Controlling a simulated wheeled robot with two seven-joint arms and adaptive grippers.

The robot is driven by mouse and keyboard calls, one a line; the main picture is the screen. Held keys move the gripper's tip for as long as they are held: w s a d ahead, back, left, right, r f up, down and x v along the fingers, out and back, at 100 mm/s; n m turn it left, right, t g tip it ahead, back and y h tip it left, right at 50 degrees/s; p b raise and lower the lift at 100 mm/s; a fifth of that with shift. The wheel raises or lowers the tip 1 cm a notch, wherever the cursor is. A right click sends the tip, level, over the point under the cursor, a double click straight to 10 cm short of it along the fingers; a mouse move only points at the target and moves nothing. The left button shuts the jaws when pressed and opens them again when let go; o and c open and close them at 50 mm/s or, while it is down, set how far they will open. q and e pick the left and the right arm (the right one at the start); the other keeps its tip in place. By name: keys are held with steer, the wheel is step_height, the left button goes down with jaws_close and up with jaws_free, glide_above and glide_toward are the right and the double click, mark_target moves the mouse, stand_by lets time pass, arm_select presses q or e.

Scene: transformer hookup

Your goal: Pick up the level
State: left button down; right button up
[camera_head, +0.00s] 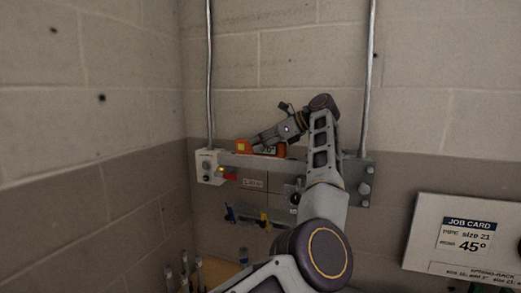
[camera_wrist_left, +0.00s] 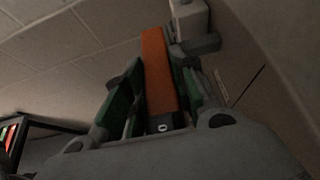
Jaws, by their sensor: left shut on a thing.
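The level is a small orange bar (camera_head: 242,146) with a yellow-green spot and a dark display, in front of the wall just at the top of a grey horizontal bar (camera_head: 226,159). My left gripper (camera_head: 260,138) reaches it from the upper right and is shut on it. In the left wrist view the level (camera_wrist_left: 157,75) lies between the green pads of my left gripper (camera_wrist_left: 160,95), its dark end close to the palm. I cannot tell whether the level touches the grey bar below. My right gripper is not in view.
Two vertical conduits (camera_head: 369,70) run up the wall. Tools (camera_head: 246,215) hang below the bar. A job card sign (camera_head: 466,232) reading 45° stands at right.

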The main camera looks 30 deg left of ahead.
arm_select(q)
steer(key=shift+r, duration=0.1)
steer(key=shift+r+p, duration=0.55)
steer(key=shift+r, duration=4.35)
